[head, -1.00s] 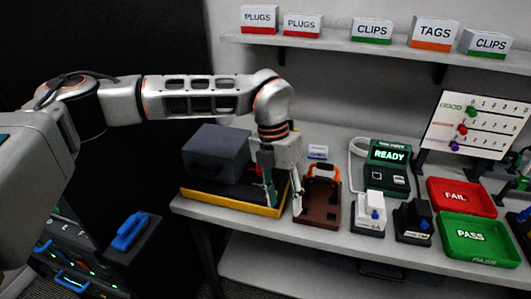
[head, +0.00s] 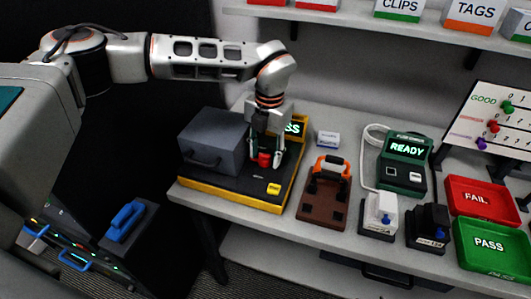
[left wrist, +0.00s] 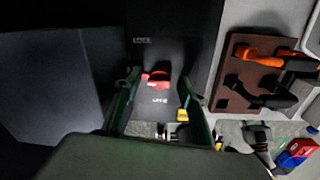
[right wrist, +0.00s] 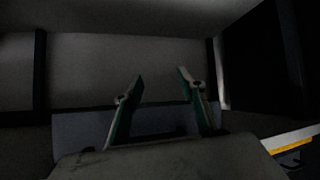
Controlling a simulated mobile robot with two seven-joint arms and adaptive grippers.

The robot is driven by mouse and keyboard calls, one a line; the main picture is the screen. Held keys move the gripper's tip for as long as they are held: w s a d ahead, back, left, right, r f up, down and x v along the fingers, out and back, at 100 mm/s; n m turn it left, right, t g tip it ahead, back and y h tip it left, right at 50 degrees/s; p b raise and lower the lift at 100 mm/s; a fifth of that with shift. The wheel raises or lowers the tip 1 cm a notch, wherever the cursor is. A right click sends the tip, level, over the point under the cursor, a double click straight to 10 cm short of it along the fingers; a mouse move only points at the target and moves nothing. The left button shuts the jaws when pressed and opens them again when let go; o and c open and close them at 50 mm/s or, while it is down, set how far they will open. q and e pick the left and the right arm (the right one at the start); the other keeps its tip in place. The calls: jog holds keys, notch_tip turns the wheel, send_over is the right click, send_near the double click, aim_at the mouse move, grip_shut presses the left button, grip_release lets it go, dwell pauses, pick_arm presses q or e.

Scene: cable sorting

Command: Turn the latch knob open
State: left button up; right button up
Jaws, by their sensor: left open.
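The red latch knob (head: 264,159) stands on the dark top of the yellow-edged fixture (head: 229,198), right of the grey lidded box. My left gripper (head: 266,165) points down over it, its open fingers on either side of the knob. In the left wrist view the red knob (left wrist: 156,78) shows between the spread fingers (left wrist: 160,86), apart from both as far as I can see. Whether the fingers touch it is not clear. My right gripper (right wrist: 160,77) is open and empty in its own wrist view, and out of the head view.
The grey box (head: 212,142) sits close left of my left gripper. A lit display (head: 296,127) is behind it, a yellow block (head: 273,188) in front. Right of the fixture are a brown board (head: 323,207) with an orange handle and the green READY tester (head: 403,165).

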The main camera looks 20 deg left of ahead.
pick_arm(q)
jog(key=shift+f, duration=0.3)
pick_arm(e)
jog(key=shift+w+r, duration=0.3)
jog(key=shift+r, duration=0.1)
pick_arm(q)
jog(key=c, duration=1.1)
jog(key=shift+o, duration=0.2)
pick_arm(e)
jog(key=shift+s+f, duration=0.2)
jog(key=shift+f, duration=0.05)
